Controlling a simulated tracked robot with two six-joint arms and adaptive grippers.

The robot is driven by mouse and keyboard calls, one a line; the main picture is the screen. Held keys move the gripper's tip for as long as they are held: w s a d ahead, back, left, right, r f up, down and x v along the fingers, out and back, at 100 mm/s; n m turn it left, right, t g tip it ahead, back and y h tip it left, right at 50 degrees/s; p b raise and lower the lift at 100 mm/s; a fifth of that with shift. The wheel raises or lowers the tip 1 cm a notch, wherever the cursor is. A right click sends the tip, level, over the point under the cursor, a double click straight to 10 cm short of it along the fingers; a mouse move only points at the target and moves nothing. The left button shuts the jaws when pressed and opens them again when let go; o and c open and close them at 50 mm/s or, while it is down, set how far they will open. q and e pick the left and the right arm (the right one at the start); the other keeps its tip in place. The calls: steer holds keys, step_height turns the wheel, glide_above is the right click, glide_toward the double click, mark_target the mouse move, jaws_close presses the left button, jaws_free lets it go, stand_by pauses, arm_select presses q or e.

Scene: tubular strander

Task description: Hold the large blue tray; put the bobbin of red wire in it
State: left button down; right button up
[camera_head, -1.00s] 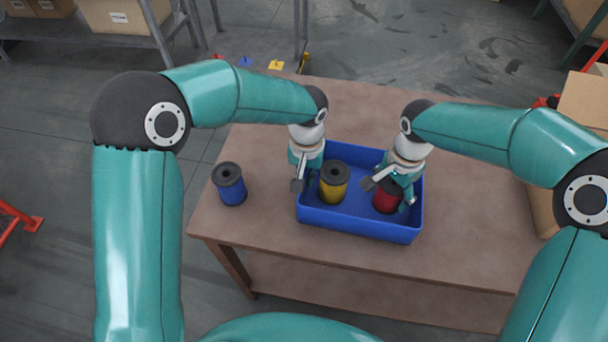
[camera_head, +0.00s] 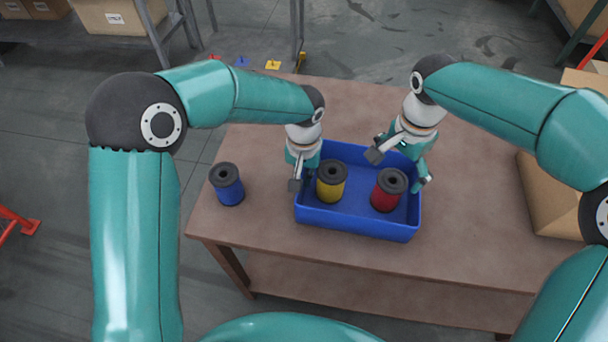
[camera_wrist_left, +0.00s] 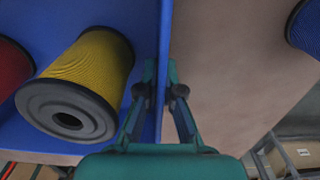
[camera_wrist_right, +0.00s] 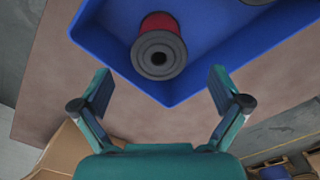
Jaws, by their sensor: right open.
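The large blue tray (camera_head: 352,222) sits on the brown table. The bobbin of red wire (camera_head: 388,190) stands upright inside it, on the right side; it also shows in the right wrist view (camera_wrist_right: 160,45). A bobbin of yellow wire (camera_head: 331,182) stands in the tray to its left. My left gripper (camera_head: 302,184) is shut on the tray's left wall, which runs between its fingers in the left wrist view (camera_wrist_left: 160,85). My right gripper (camera_head: 398,168) is open and empty, above and beyond the red bobbin, apart from it.
A bobbin of blue wire (camera_head: 228,185) stands on the table (camera_head: 265,225) left of the tray. A cardboard box (camera_head: 550,200) is at the table's right side.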

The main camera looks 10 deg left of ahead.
arm_select(q)
steer(key=c, duration=1.2)
jaws_free()
steer(key=shift+c, duration=0.2)
arm_select(e)
step_height(320, 180, up, 4)
steer(key=shift+f, duration=0.15)
